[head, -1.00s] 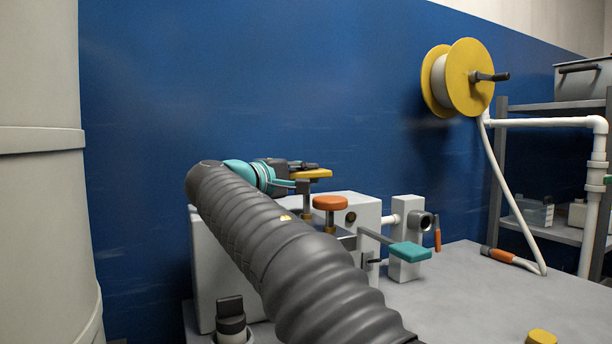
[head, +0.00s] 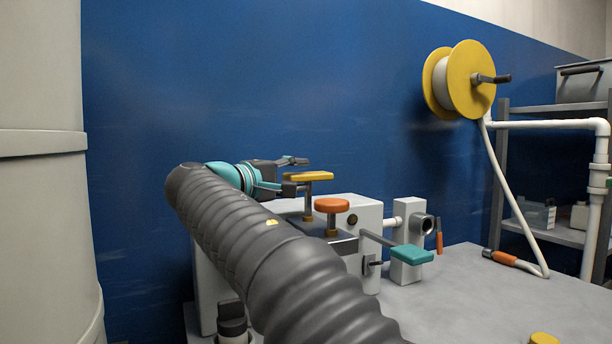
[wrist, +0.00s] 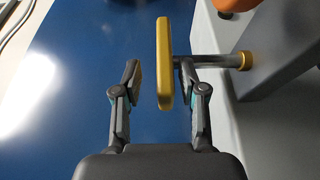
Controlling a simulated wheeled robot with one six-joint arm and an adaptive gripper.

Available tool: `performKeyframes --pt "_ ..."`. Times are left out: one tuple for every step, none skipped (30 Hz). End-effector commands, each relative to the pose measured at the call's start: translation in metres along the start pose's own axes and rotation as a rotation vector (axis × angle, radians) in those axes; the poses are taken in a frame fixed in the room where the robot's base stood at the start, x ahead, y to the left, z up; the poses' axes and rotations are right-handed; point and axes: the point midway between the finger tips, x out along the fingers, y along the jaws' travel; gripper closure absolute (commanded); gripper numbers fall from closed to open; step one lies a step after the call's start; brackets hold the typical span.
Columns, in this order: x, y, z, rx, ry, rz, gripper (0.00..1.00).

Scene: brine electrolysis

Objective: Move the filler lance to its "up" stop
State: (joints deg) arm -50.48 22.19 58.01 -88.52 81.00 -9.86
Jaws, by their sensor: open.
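A yellow bar handle (head: 308,176) tops an upright grey rod (head: 308,201) on the white machine; I take it for the filler lance. In the wrist view, the handle (wrist: 163,62) lies between my fingers, and its rod runs right to a yellow collar (wrist: 245,60). A length of rod shows between handle and collar. My gripper (head: 295,175) is open at the handle's left end, one finger above it and one below. In the wrist view my gripper (wrist: 159,76) has a clear gap to the left finger; the right finger is very close to the handle, contact unclear.
An orange knob (head: 331,205) stands just right of the rod. A teal paddle lever (head: 411,253) sticks out at the front right. A yellow reel (head: 465,80) hangs on the blue wall (head: 260,80).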

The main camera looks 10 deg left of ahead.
Motion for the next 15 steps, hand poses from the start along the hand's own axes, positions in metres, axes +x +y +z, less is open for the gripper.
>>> performKeyframes --pt "-0.013 0.0 -0.001 -0.001 0.004 0.0 0.58" --pt "-0.018 0.0 -0.001 -0.001 0.004 0.0 0.58" --pt "-0.027 -0.001 -0.001 -0.001 0.004 0.0 0.58" --pt "-0.033 -0.001 -0.001 -0.001 0.004 0.0 0.58" --pt "-0.039 0.0 -0.001 -0.001 0.004 0.0 0.58" --pt "-0.046 0.0 -0.001 0.0 0.004 0.0 0.58" --pt "-0.051 0.0 -0.001 0.0 0.004 0.0 0.58" --pt "-0.056 0.0 -0.001 0.0 0.004 0.001 0.58" --pt "-0.063 0.0 -0.001 0.001 0.003 0.001 0.58" --pt "-0.067 0.0 -0.001 0.001 0.003 0.001 0.58" --pt "-0.07 0.0 -0.001 0.001 0.003 0.001 0.58" --pt "-0.074 0.0 -0.001 0.001 0.003 0.002 0.58" --pt "-0.077 0.0 -0.001 0.001 0.002 0.001 0.58" --pt "-0.08 0.0 -0.001 0.001 0.002 0.001 0.58" --pt "-0.082 0.0 -0.001 0.001 0.001 0.001 0.58"
